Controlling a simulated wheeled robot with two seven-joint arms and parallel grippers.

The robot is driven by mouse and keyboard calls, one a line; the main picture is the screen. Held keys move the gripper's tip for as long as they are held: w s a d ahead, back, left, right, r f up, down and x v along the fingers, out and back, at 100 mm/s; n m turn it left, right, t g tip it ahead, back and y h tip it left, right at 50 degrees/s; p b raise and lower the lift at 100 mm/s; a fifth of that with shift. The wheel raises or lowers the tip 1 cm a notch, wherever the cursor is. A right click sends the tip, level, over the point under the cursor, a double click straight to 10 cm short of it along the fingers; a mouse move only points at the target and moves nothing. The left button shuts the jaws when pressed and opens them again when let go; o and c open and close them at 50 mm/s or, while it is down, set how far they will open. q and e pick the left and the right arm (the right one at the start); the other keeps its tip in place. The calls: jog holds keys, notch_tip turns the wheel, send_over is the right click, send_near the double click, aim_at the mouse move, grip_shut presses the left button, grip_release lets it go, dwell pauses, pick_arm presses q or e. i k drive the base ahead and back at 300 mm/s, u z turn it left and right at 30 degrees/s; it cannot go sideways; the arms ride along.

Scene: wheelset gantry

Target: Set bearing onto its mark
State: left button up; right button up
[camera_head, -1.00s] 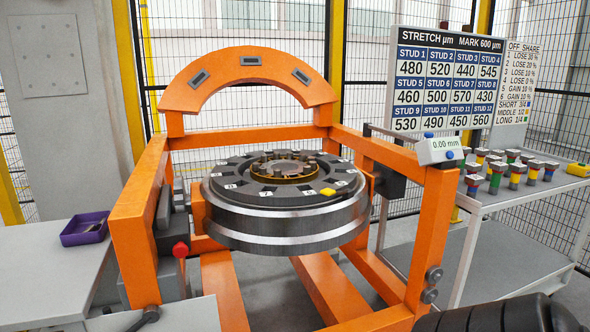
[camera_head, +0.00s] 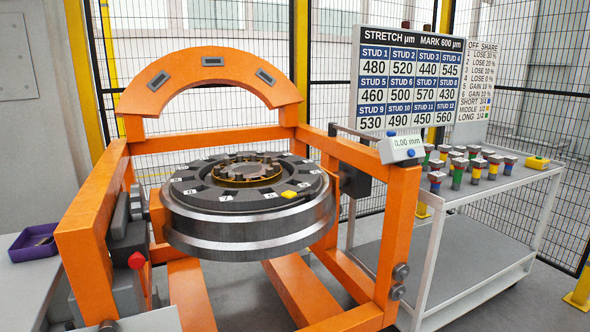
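A large steel wheel (camera_head: 250,238) lies flat in the orange gantry (camera_head: 92,215). A dark ring with small white number labels sits on its top. In the ring's middle is a toothed bearing (camera_head: 247,171) with a brass-coloured rim. It lies inside the ring; I cannot tell its exact seating or any mark for it. A yellow block (camera_head: 289,194) sits on the ring's front right. A white gauge (camera_head: 401,149) on the right post reads 0.00 mm. Neither of my grippers shows.
A white cart (camera_head: 452,204) at the right carries several studs with coloured bands and a yellow box (camera_head: 537,162). A board (camera_head: 409,82) of stud stretch values stands behind it. A purple tray (camera_head: 34,243) is on the left table. Black mesh fencing closes the back.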

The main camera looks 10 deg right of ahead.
aim_at(253, 172)
jog(key=k, duration=0.6)
jog(key=u, duration=0.25)
jog(key=i, duration=1.3)
jog(key=z, duration=1)
